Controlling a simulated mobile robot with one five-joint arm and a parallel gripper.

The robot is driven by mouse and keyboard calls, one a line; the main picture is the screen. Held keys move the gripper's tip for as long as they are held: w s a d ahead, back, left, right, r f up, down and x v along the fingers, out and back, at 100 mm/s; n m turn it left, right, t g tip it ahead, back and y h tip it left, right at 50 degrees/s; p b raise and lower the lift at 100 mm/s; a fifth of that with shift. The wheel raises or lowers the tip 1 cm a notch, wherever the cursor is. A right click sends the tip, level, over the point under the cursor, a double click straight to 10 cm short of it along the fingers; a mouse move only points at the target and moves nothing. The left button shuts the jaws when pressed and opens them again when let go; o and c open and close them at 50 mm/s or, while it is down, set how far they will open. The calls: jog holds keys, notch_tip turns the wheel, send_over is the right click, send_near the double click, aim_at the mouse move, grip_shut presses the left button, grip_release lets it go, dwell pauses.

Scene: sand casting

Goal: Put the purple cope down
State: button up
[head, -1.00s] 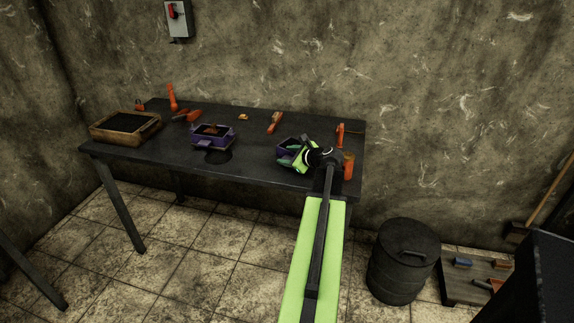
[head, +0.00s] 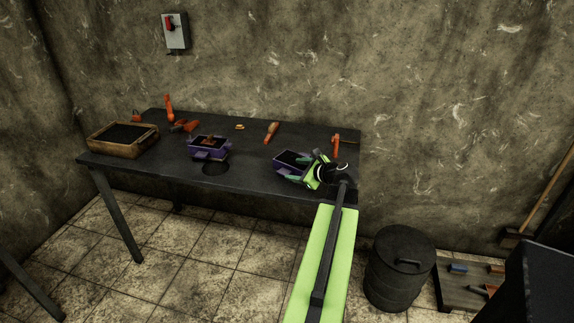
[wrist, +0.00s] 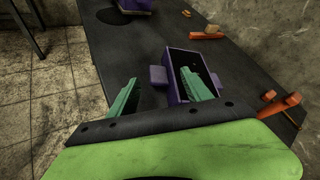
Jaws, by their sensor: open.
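An open purple box, which I take for the purple cope (head: 284,158), stands on the dark table's right part. In the wrist view the cope (wrist: 176,62) is a hollow frame with a lug on its left side. My gripper (head: 308,170) is at its right end in the head view. In the wrist view my open gripper (wrist: 160,95) has one green finger inside the cope and the other outside, left of its wall. Neither finger clearly presses on the wall. The cope's near end is partly hidden by my gripper.
A second purple box (head: 208,154) with a brownish thing on top stands mid-table, beside a dark round patch (head: 215,168). A wooden sand tray (head: 122,151) is at the left. Orange tools (head: 271,132) lie along the back. A dark barrel (head: 399,275) stands on the floor at right.

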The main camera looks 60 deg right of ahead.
jog(key=p+v, duration=0.1)
jog(key=v, duration=0.3)
jog(key=w+a+f+n+g+y, duration=0.2)
jog(key=w+a+f+n+y, duration=0.15)
jog(key=w+a+n, duration=0.6)
jog(key=w+a+f+n+g+y, duration=0.25)
jog(key=w+a+f+n, duration=0.25)
jog(key=w+a, duration=0.85)
jog(key=s+a+f+n+g+h, duration=0.1)
jog(key=a+n+g, duration=0.3)
jog(key=a+n, duration=0.5)
jog(key=s+a+f+n+g, duration=0.1)
jog(key=a+f+n+g, duration=0.2)
jog(key=a+n, duration=0.7)
jog(key=a+f, duration=0.1)
jog(key=a, duration=1.8)
jog(key=shift+f+g+h, duration=0.2)
jog(key=shift+g+h, duration=0.15)
jog(key=shift+h, duration=0.05)
jog(key=shift+s, duration=0.15)
